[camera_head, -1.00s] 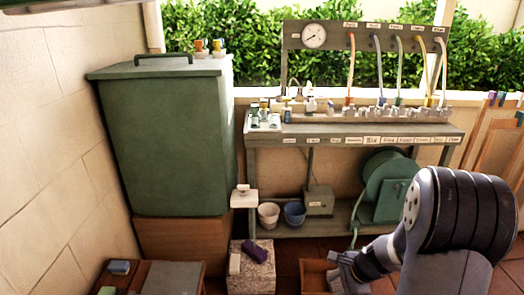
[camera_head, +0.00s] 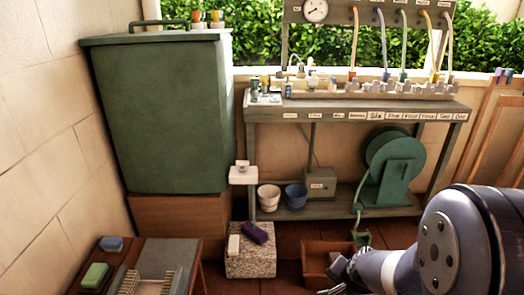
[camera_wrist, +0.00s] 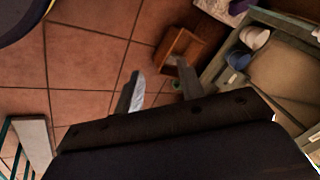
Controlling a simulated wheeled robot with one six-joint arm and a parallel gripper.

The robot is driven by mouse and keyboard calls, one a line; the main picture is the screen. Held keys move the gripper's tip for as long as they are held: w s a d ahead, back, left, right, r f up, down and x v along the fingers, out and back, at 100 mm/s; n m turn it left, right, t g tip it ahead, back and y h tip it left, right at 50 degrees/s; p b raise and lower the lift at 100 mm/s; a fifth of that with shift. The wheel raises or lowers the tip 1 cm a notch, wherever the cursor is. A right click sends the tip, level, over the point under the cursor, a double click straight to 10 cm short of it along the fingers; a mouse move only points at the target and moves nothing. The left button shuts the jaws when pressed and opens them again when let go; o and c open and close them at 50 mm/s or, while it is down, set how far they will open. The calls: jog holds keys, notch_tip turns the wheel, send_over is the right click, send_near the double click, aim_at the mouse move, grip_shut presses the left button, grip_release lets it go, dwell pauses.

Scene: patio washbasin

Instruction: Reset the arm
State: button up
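My arm (camera_head: 440,245) comes in at the lower right of the head view, with dark rounded links. My gripper (camera_head: 343,272) is at its far end, small and partly cut off, in front of a wooden box (camera_head: 316,262) on the floor. In the wrist view my gripper (camera_wrist: 159,74) has its two fingers spread well apart, with nothing between them but tiled floor below. The wooden box also shows there beyond the right finger (camera_wrist: 172,52).
A green cabinet (camera_head: 160,120) stands at the left. A bench (camera_head: 360,108) with labels, taps and hoses runs along the back, with two buckets (camera_head: 268,197) and a green reel (camera_head: 390,170) below. A speckled block (camera_head: 250,262) bears a purple item (camera_head: 254,232).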

jog(key=shift+s+a+f+n+t+h+b, duration=0.25)
jog(key=shift+s+f+n+t+b, duration=0.2)
jog(key=shift+n+b, duration=0.4)
jog(key=shift+s+a+f+n+t+h+b, duration=0.2)
jog(key=shift+s+f+n+t+b, duration=0.3)
jog(key=shift+n+b, duration=0.3)
jog(key=shift+w, duration=0.1)
jog(key=shift+g, duration=0.25)
